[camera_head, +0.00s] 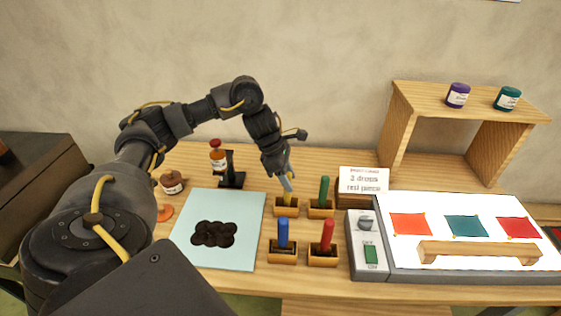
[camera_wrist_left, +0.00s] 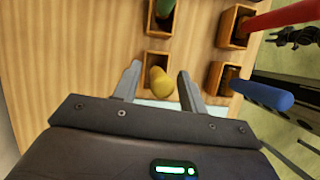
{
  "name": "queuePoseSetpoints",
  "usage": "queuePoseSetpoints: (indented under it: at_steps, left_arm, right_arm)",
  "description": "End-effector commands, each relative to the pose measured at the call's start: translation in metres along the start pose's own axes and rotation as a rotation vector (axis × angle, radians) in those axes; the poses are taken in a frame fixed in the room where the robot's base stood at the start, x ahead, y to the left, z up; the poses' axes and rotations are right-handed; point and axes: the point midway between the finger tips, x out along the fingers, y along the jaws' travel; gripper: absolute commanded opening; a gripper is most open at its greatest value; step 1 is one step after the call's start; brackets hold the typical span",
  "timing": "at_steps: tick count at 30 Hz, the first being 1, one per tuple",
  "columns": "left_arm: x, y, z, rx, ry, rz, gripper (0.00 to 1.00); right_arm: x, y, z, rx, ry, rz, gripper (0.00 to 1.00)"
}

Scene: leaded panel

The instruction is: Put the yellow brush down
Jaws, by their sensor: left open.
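The yellow brush (camera_wrist_left: 160,82) shows in the left wrist view as a rounded yellow handle end, between the two spread fingers of my left gripper (camera_wrist_left: 157,85). Its handle stands at a small wooden holder (camera_wrist_left: 150,58); its lower part is hidden. In the head view my left gripper (camera_head: 288,184) points down just above the back left holder (camera_head: 286,210), and the gripper largely hides the yellow brush there. The left gripper is open, with a finger on either side of the handle. I cannot tell whether a finger touches it. My right gripper is not in view.
A green brush (camera_head: 324,190), blue brush (camera_head: 283,232) and red brush (camera_head: 327,235) stand in neighbouring holders. A pale sheet (camera_head: 190,245) with dark blobs lies left. A light panel (camera_head: 400,262) with coloured pieces and a wooden bar (camera_head: 480,252) is right. A sign (camera_head: 363,181) stands behind.

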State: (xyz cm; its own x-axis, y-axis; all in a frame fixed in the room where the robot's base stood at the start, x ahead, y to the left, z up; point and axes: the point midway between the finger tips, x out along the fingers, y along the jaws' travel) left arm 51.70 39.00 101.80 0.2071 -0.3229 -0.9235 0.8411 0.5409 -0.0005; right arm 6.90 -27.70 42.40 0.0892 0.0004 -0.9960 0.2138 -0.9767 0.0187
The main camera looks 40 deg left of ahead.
Motion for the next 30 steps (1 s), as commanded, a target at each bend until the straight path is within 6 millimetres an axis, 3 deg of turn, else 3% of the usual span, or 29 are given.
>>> queuePoseSetpoints:
  at_steps: [9,15,21,30]
  left_arm:
    - [-0.066,0.001,0.001,0.000,-0.001,0.006,0.42]
    - [-0.095,0.001,0.001,0.000,0.000,0.004,0.42]
    - [-0.107,0.000,0.000,0.000,0.001,0.001,0.42]
    - [-0.108,0.000,0.000,0.000,0.001,0.000,0.42]
  right_arm:
    - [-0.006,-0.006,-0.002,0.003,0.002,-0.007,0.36]
    - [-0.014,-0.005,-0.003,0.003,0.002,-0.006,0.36]
    - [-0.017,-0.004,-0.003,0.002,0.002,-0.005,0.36]
    - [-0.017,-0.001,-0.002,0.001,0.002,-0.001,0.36]
